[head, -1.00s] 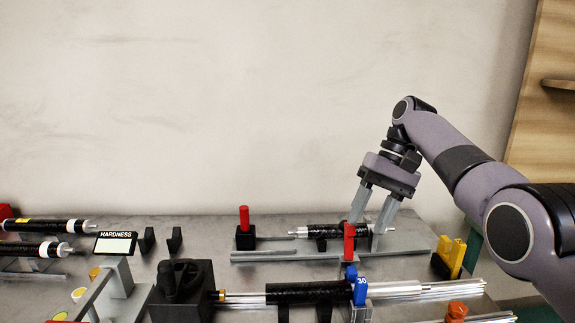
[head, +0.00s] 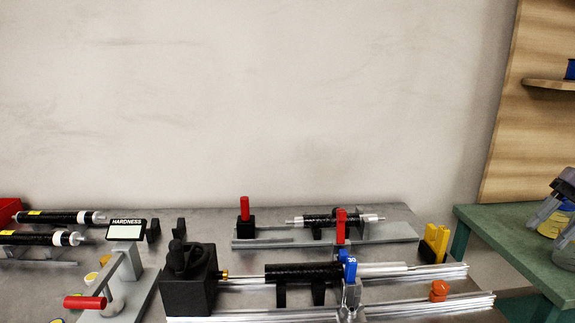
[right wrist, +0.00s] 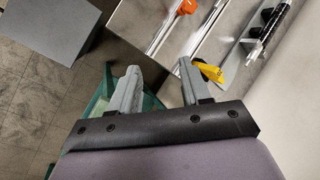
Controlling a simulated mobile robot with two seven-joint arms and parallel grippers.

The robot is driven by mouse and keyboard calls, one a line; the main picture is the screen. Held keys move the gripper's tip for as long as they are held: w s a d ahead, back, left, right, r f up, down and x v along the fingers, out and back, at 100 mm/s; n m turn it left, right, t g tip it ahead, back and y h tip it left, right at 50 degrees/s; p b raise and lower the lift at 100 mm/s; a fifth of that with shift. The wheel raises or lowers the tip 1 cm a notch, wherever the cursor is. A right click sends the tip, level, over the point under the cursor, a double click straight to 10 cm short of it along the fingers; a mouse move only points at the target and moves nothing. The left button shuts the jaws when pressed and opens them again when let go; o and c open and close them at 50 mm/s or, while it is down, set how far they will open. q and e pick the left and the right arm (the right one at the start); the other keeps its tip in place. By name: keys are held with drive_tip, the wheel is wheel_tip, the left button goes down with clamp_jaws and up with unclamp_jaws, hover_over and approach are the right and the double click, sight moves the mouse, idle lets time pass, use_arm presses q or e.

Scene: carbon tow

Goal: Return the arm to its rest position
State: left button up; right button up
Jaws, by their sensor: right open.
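My right gripper (head: 548,212) is at the far right edge of the head view, partly cut off by the frame, over the green side table (head: 480,217). In the right wrist view its two grey fingers (right wrist: 159,68) stand apart with nothing between them. A black rod with silver ends (head: 330,220) lies on the supports of the rear grey fixture (head: 395,233), well away from the gripper. My left gripper is not in view.
The metal bench holds a black clamp block (head: 188,285), a longer black tube (head: 300,272) on rails, yellow blocks (head: 436,243) and a HARDNESS sign (head: 126,229). Black rods (head: 45,238) lie at the left. A wooden shelf (head: 545,84) stands at the back right.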

drive_tip(key=s+d+m+t, duration=0.2)
drive_tip(key=s+d+m, duration=0.2)
drive_tip(key=s+d, duration=0.9)
drive_tip(key=w+d+f+n+g+h, duration=0.2)
drive_tip(key=w+d+f+n+h, duration=0.1)
drive_tip(key=d+f+h, duration=0.95)
drive_tip(key=w+a+f+n+t, duration=0.2)
drive_tip(key=a+f+n+t, duration=0.5)
drive_tip(key=a+f+n, duration=0.7)
drive_tip(key=s+a+f+n+t+y, duration=0.1)
drive_tip(key=s+a+f+n+y, duration=0.2)
drive_tip(key=a, duration=0.5)
drive_tip(key=s+a+f+n+y, duration=0.15)
drive_tip(key=s+a+f, duration=0.25)
drive_tip(key=a, duration=0.4)
drive_tip(key=s+a+f+m+y, duration=0.2)
drive_tip(key=s+a, duration=0.2)
drive_tip(key=a, duration=0.5)
drive_tip(key=s+a+f+m+y, duration=0.1)
drive_tip(key=s+a+y, duration=0.1)
drive_tip(key=s+a, duration=0.5)
drive_tip(key=w+a+m+t, duration=0.25)
drive_tip(key=a+m, duration=0.25)
drive_tip(key=a, duration=0.5)
wheel_tip(320, 180, up, 6)
drive_tip(key=g+p, duration=0.1)
drive_tip(key=p, duration=0.5)
drive_tip(key=shift+s+d+y+p, duration=0.15)
drive_tip(key=shift+d+y+p, duration=0.1)
drive_tip(key=shift+y+p, duration=0.05)
